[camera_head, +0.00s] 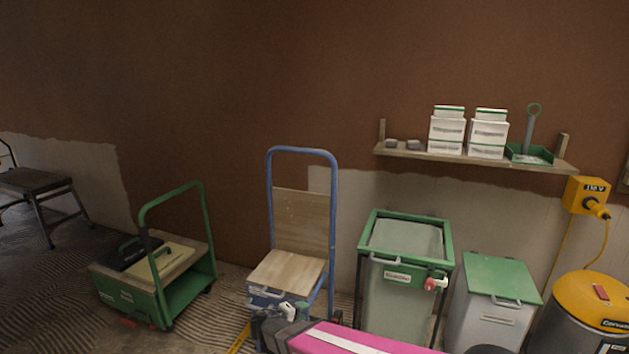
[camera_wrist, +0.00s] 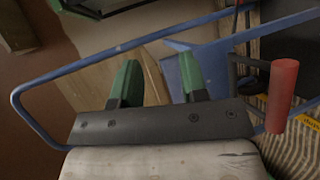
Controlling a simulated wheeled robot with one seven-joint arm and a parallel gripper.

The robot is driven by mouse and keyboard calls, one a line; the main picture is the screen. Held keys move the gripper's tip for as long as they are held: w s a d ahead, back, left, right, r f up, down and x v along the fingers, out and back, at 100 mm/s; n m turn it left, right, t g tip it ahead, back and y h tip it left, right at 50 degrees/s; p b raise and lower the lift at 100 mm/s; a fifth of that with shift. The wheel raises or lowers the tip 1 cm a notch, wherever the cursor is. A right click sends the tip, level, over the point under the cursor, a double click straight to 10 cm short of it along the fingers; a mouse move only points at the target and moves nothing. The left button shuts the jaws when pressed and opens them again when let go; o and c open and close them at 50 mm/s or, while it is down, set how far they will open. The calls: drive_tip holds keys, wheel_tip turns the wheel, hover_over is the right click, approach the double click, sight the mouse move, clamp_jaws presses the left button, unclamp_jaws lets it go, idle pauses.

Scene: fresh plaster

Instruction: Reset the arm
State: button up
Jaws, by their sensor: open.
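My arm, pink with a white stripe, reaches in from the bottom edge of the head view. My gripper (camera_head: 287,310) is at its left end, low in front of the blue hand truck (camera_head: 334,215). In the wrist view my gripper (camera_wrist: 160,68) shows two green fingers standing apart on a dark bar, with nothing between them. The hand truck's blue frame (camera_wrist: 95,66) and its pale wooden board lie beyond the fingers. From these views I cannot tell whether the gripper touches the truck.
A green platform cart (camera_head: 135,295) stands left on the ridged floor. A green-framed bin (camera_head: 398,300), a grey bin with green lid (camera_head: 500,275) and a yellow-topped drum (camera_head: 592,297) stand right. A shelf (camera_head: 400,152) with white boxes is above. A red cylinder (camera_wrist: 283,95) is close at right.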

drive_tip(key=s+d+r+m+g+y, duration=0.2)
drive_tip(key=d+m+g+y, duration=0.1)
drive_tip(key=d, duration=0.5)
drive_tip(key=s+d+r+m+g+y, duration=0.1)
drive_tip(key=d+r+m+g+y, duration=0.2)
drive_tip(key=d, duration=0.5)
drive_tip(key=s+d+r+m+g+y, duration=0.2)
drive_tip(key=d+r+g+y, duration=0.1)
drive_tip(key=d, duration=0.5)
drive_tip(key=shift+s+r+m+g+y, duration=0.25)
drive_tip(key=shift+s+m+g+y, duration=0.2)
drive_tip(key=shift+y, duration=0.25)
